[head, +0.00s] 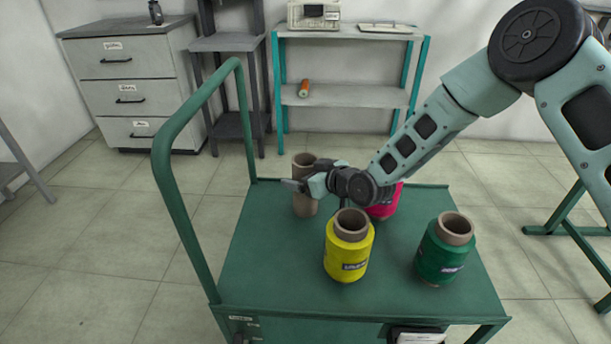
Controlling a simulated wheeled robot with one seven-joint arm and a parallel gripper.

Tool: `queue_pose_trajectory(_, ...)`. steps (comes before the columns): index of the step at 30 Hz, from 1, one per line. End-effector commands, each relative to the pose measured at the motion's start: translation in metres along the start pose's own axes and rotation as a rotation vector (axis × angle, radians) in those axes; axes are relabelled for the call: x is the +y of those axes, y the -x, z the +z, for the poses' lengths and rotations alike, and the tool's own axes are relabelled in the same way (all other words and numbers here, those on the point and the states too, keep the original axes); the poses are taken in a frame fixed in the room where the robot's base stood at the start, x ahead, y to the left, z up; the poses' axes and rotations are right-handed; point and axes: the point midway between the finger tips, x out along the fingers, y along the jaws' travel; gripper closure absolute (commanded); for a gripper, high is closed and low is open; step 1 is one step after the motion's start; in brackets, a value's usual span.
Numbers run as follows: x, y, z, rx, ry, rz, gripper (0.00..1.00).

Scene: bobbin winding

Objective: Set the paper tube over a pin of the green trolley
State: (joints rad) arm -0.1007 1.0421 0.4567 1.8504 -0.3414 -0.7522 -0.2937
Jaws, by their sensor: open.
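The bare brown paper tube (304,203) stands upright at the back left of the green trolley (262,268). My gripper (294,185) is at the tube, its fingers across the tube's front at mid height. Its jaws are open, and I cannot tell whether they touch the tube. The tube's lower end meets the trolley top, but whether it stands over a pin is hidden. A yellow bobbin (347,248), a green bobbin (444,250) and a pink bobbin (384,205) also stand on the trolley. The pink one is partly hidden by my arm. No bare pin is visible.
The trolley's tall green handle (172,170) rises on its left side. Behind stand a drawer cabinet (135,80), a dark rack (228,42) and a teal-framed shelf (345,95) with an orange cylinder (303,88). The trolley top's front left is clear.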

Motion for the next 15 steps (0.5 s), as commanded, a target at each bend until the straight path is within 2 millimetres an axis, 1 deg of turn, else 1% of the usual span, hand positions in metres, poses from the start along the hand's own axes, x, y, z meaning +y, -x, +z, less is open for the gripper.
queue_pose_trajectory(5,0.000,0.011,-0.027,0.005,0.001,0.001,0.14)
queue_pose_trajectory(9,0.001,0.021,-0.053,0.005,0.003,0.002,0.14)
queue_pose_trajectory(12,0.001,0.028,-0.069,0.004,0.002,0.002,0.14)
queue_pose_trajectory(15,0.000,0.033,-0.080,0.002,0.002,0.001,0.14)
